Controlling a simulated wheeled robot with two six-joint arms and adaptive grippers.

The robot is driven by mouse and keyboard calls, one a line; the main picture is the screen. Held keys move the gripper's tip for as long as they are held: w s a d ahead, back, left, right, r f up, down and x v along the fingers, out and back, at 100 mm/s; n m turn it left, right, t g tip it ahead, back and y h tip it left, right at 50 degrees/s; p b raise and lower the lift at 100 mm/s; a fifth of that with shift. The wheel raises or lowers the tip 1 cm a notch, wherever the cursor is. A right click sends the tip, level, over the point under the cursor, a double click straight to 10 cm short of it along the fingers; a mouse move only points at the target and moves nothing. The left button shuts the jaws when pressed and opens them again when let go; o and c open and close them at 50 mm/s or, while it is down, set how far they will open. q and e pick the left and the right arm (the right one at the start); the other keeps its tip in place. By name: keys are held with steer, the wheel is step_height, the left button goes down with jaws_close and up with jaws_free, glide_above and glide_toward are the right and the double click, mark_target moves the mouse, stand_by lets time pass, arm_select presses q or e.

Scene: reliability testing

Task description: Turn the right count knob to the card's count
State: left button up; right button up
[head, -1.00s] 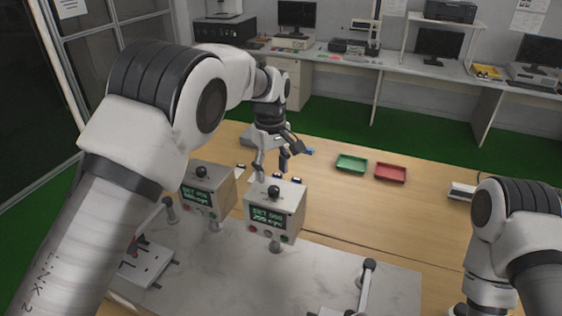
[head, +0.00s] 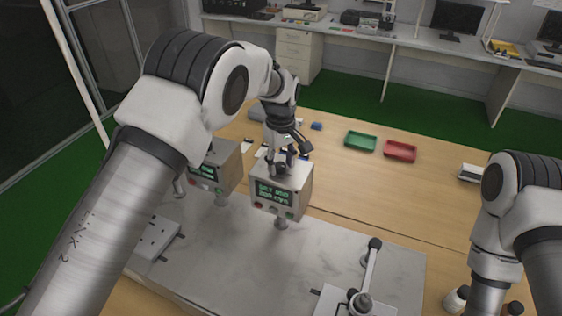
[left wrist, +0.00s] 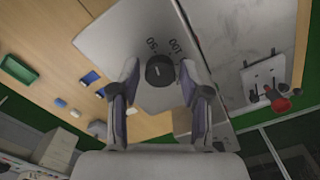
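The right count box (head: 282,192) is a grey box on a short post with a lit green display; its digits are too blurred to read surely. Its dark knob (left wrist: 160,70) is on the top face, beside printed marks reading 50 and 100 in the left wrist view. My left gripper (head: 281,163) is over the box top. In the left wrist view its fingers (left wrist: 160,84) stand apart on either side of the knob, with gaps showing. No readable card count shows. My right gripper is out of view; only its arm shows at the right.
The left count box (head: 218,168) stands close by, partly behind my left arm. A green tray (head: 361,142) and a red tray (head: 400,152) lie on the wooden table. A lever fixture (head: 370,262) stands at the front right of the pale slab (head: 325,247).

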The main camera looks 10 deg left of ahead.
arm_select(q)
steer(key=shift+s, duration=0.1)
jaws_close()
steer(key=shift+m, duration=0.3)
steer(key=m, duration=0.4)
steer(key=shift+s+f, duration=0.1)
steer(key=m, duration=0.5)
steer(key=shift+a, duration=0.1)
stand_by(0.3)
steer(key=o, duration=0.5)
jaws_free()
steer(key=shift+f, duration=0.1)
steer(key=shift+o, duration=0.3)
steer(key=shift+w, duration=0.2)
